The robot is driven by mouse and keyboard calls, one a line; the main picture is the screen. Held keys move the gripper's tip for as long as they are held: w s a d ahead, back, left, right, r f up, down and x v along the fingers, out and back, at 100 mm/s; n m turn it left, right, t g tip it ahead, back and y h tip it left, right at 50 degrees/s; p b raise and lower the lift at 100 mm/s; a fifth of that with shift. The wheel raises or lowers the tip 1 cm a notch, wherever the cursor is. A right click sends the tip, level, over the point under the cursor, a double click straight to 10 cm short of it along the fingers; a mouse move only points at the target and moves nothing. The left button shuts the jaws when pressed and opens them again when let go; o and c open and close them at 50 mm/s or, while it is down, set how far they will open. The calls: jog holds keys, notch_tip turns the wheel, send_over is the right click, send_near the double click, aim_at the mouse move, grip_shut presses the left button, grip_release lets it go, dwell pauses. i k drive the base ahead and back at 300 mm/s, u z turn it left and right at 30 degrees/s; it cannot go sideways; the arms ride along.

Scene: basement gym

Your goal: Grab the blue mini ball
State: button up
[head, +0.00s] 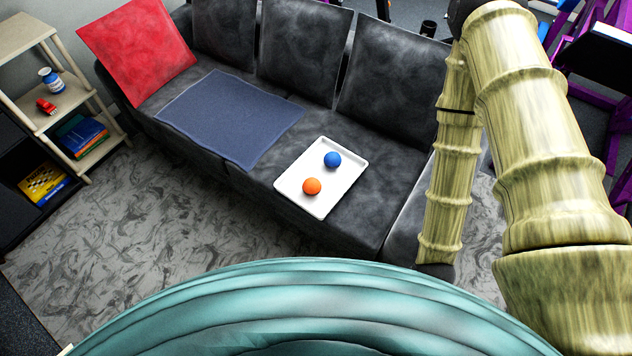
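The blue mini ball (332,160) sits on a white tray (323,207) on the dark grey sofa. An orange ball (312,186) lies on the same tray, a little nearer to me and to the left, apart from the blue one. My arm comes down on the right side of the head view, to the right of the tray. My gripper cannot be made out in this view. Nothing covers the blue ball.
A blue cloth (228,118) lies flat on the sofa (393,151) left of the tray. A red cushion (138,50) leans at the sofa's left end. A shelf (83,92) with books stands far left. Patterned carpet (150,235) in front is clear. Purple gym equipment (591,146) stands at right.

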aim_at(332, 160)
jog(key=u, duration=0.05)
jog(key=k, duration=0.5)
jog(key=u, duration=1)
jog(key=i, duration=0.95)
jog(key=z, duration=0.95)
